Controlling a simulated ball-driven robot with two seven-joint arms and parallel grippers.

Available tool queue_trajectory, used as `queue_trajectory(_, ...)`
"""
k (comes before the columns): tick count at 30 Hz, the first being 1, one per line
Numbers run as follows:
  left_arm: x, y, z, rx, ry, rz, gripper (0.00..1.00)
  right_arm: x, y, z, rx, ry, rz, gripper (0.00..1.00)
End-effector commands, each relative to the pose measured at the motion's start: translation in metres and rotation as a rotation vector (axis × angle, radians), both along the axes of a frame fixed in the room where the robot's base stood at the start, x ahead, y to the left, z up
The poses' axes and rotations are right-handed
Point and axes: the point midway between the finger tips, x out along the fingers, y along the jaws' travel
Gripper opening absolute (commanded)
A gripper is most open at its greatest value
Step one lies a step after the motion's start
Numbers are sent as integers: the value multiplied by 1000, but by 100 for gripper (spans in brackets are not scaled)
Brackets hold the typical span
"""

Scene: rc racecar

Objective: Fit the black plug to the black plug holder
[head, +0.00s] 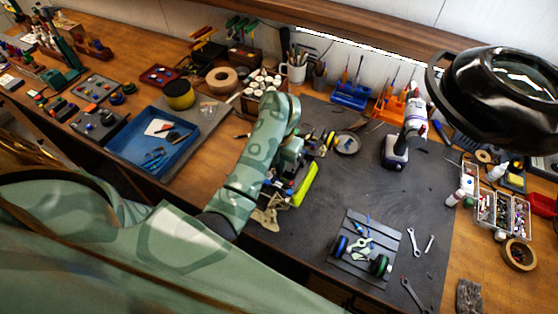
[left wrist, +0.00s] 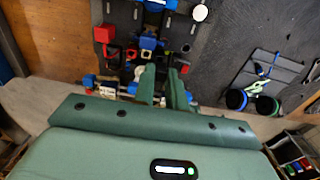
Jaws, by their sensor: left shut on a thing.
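My left gripper (left wrist: 165,85) shows in the left wrist view with its two green fingers close together, their tips over the car assembly (left wrist: 150,45). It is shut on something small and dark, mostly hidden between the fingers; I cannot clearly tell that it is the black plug. In the head view my left arm reaches over the mat, and the gripper (head: 290,155) is partly hidden by its own wrist. The assembly has blue, red and black parts around the fingertips. I cannot single out the black plug holder among them. My right gripper is in neither view.
A yellow-green piece (head: 304,185) lies beside the gripper. A grey slatted stand (head: 345,262) with wheels is on the dark mat (head: 420,195). A cordless drill (head: 396,150) stands behind, and a black lamp (head: 495,95) overhangs the right. A blue tray (head: 125,150) is at left.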

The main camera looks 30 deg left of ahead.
Motion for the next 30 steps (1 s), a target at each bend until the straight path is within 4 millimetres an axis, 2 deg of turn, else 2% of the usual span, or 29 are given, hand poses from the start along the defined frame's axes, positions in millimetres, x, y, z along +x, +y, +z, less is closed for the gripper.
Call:
queue_trajectory(28,0,0,-23,0,0,1,0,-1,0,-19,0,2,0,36)
queue_trajectory(29,0,0,-23,0,0,1,19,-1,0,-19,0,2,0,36)
queue_trajectory(30,0,0,-22,0,0,1,30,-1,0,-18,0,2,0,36)
